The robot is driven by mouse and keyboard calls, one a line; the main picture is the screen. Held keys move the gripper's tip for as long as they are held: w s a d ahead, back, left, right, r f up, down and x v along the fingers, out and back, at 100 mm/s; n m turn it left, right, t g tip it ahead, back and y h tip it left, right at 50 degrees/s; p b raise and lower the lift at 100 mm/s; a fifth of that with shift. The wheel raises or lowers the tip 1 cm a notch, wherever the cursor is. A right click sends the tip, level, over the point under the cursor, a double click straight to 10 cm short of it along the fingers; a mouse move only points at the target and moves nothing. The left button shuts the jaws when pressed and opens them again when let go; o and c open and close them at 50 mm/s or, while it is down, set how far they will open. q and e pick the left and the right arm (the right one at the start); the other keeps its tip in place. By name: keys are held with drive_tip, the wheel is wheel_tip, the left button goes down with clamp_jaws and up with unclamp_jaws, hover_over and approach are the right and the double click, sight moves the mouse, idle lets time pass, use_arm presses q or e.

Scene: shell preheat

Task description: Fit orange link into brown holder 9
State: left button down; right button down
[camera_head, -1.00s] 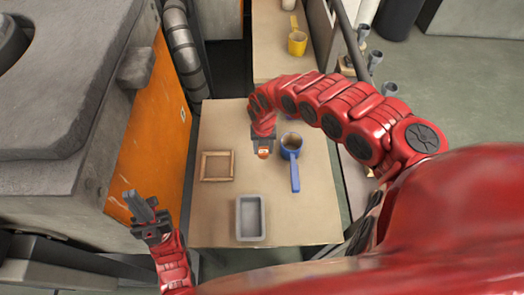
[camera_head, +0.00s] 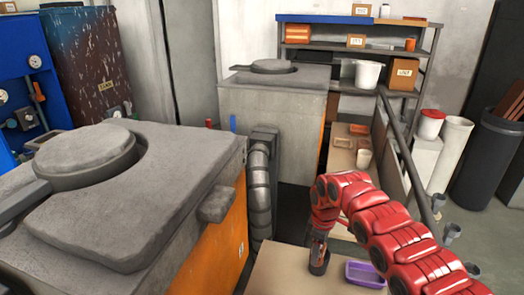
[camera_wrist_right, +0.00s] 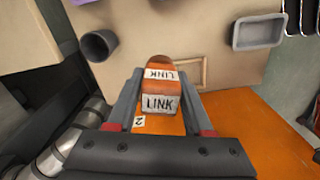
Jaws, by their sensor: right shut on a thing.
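In the wrist view my right gripper (camera_wrist_right: 157,105) is shut on the orange link (camera_wrist_right: 158,68), a block with white "LINK" labels. It sits between the two fingers, with a tan work surface behind it. In the head view my right gripper (camera_head: 318,252) points down over the bench, near a dark cup (camera_head: 319,268); the link hardly shows there. A thin brown wooden frame (camera_wrist_right: 204,72) lies on the surface beyond the link, partly covered by it. I cannot read a 9 on anything, so I cannot tell which thing is brown holder 9. My left gripper is not in view.
A purple tray (camera_head: 367,274) lies right of the gripper on the bench. In the wrist view a dark cup (camera_wrist_right: 98,45) and a grey tray (camera_wrist_right: 258,32) stand on the surface. A large grey furnace (camera_head: 130,190) and ribbed pipe (camera_head: 260,180) are left. A shelf (camera_head: 350,50) stands behind.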

drive_tip(key=r+m, duration=0.3)
drive_tip(key=w+r+m, duration=0.1)
drive_tip(key=r+m, duration=0.2)
drive_tip(key=m, duration=0.1)
drive_tip(key=r+m, duration=0.3)
drive_tip(key=shift+w+r+m, duration=0.2)
drive_tip(key=shift+r+m, duration=0.1)
drive_tip(key=shift+r, duration=0.1)
drive_tip(key=shift+s+r+m, duration=0.1)
drive_tip(key=shift+r+m, duration=0.4)
drive_tip(key=shift+m, duration=0.2)
